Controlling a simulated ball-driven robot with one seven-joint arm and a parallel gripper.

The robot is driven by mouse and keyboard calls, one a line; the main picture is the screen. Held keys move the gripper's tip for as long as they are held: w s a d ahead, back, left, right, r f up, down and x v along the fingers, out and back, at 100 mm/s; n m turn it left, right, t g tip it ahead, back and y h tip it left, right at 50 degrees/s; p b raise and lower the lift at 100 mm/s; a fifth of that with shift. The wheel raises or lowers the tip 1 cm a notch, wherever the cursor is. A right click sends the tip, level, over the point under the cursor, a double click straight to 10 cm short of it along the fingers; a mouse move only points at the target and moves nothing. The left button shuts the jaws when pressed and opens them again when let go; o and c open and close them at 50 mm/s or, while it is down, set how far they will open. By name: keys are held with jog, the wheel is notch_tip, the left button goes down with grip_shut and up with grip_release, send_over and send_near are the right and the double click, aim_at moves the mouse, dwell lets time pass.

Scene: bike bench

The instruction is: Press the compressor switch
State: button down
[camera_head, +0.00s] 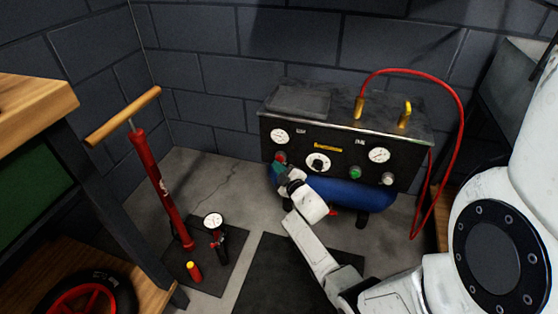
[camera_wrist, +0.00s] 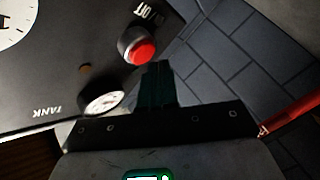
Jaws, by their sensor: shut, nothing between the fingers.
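The compressor (camera_head: 345,147) stands against the back wall, with a black front panel and a blue tank (camera_head: 345,190) below it. A red button, the switch (camera_head: 280,157), sits at the left of the panel under a gauge. My gripper (camera_head: 279,170) is at the panel's left end, just below the switch. In the wrist view its shut dark fingers (camera_wrist: 157,72) appear close to the switch, with a small visible gap in the picture. Nothing is held.
A green button (camera_head: 355,172), a knob (camera_head: 318,162) and gauges are on the same panel. A red hose (camera_head: 462,120) loops over the right side. A red floor pump (camera_head: 160,185) stands left on a dark mat. A wooden bench (camera_head: 35,100) and wheel (camera_head: 85,297) are at far left.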

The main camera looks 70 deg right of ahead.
jog(key=shift+d, duration=0.15)
jog(key=shift+d, duration=0.4)
dwell(0.5)
jog(key=shift+a, duration=0.55)
jog(key=a, duration=0.6)
jog(key=shift+s+b, duration=0.25)
jog(key=shift+b, duration=0.2)
